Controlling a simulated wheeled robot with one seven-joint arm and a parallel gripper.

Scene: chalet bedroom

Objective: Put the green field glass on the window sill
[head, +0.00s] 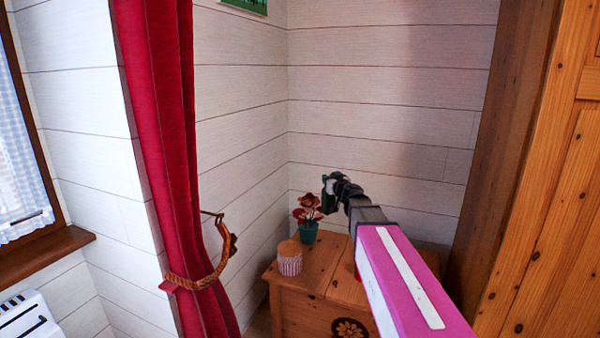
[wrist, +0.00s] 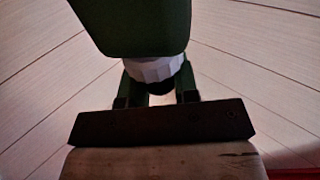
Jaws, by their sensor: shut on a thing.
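The green field glass (wrist: 130,28) shows in the wrist view as a dark green body with a white ring, close to the camera and cut off by the top edge. My gripper (wrist: 157,88) is shut on it near the ring. In the head view my gripper (head: 338,188) is raised above the wooden chest, and a small dark green part of the field glass (head: 329,196) shows at its left side. The wooden window sill (head: 45,247) is at the far left of the head view, well away from my gripper. The visible part of the sill looks bare.
A wooden chest (head: 300,312) stands in the corner, bearing a striped lidded pot (head: 289,262) and a red flower in a teal pot (head: 308,233). A red curtain (head: 172,150) hangs between the chest and the sill. A wooden wardrobe (head: 545,220) stands right; a white heater (head: 25,318) is below the sill.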

